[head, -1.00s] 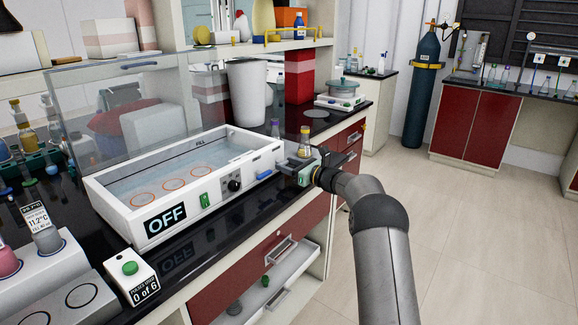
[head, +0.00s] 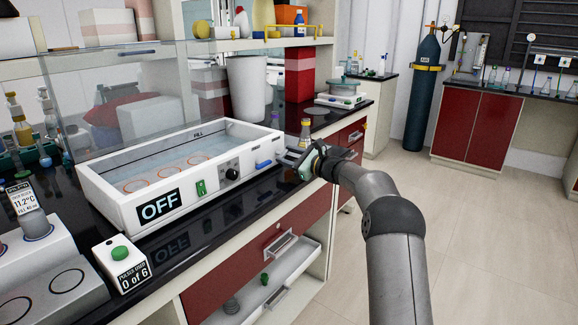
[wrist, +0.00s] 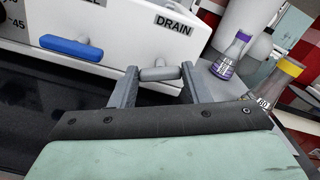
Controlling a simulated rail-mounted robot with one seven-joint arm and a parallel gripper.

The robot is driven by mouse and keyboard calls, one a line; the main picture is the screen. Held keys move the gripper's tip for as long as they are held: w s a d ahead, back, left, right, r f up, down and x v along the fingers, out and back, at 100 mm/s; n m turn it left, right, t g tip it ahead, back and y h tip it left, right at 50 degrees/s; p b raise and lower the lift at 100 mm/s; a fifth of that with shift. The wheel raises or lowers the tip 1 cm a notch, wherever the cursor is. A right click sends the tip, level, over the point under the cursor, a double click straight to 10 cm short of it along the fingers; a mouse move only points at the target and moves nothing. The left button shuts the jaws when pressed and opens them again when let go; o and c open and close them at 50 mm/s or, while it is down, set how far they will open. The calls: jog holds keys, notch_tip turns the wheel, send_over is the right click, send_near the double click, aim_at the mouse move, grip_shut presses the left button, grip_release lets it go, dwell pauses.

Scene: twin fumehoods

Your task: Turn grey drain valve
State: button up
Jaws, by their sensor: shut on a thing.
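The grey drain valve (wrist: 159,73) sits on the white water bath's wall below the DRAIN label (wrist: 174,23) in the wrist view. My gripper (wrist: 158,78) is shut on it, one finger on each side of the grey handle. In the head view, my gripper (head: 285,158) is at the right end of the water bath (head: 150,208), and the grey valve cannot be made out there. A blue valve handle (wrist: 71,49) is to the left of the grey one; it also shows in the head view (head: 263,165). The bath's display reads OFF.
A flask with a yellow collar (head: 306,131) and a purple-collared flask (wrist: 232,55) stand close by on the black bench. An open drawer (head: 278,275) juts out below the bench. The floor to the right is clear.

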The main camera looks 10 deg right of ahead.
jog(key=shift+f+n+b, duration=0.15)
jog(key=shift+n+b, duration=1.05)
jog(key=shift+b, duration=0.1)
jog(key=o, duration=1)
jog(key=shift+c, duration=0.2)
jog(key=v, duration=1.7)
jog(key=shift+s+b, duration=0.2)
jog(key=shift+b, duration=0.15)
jog(key=shift+d, duration=0.15)
